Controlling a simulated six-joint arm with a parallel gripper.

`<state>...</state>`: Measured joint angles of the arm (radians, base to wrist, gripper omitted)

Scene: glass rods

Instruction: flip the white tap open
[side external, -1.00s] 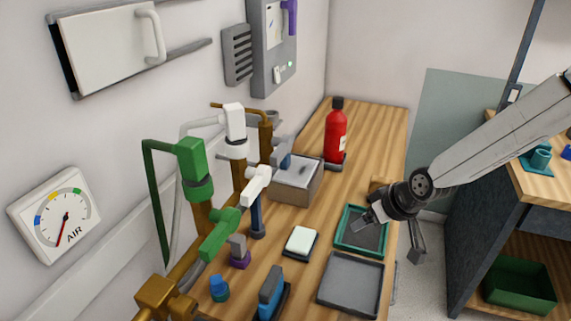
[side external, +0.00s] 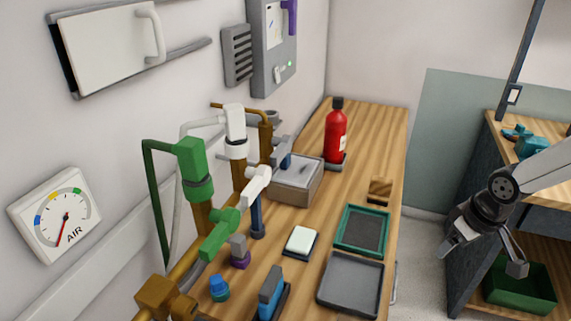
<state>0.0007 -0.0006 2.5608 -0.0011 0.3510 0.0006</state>
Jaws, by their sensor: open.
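The white tap (side external: 257,183) is on the brass pipework at the left of the bench, just right of the green tap (side external: 221,232). My gripper (side external: 483,263) is at the right, in front of the dark cabinet and off the bench. It is open and empty, its fingers spread and pointing down. It is far from the white tap, with the bench between them.
A green bin (side external: 543,292) sits low at right.

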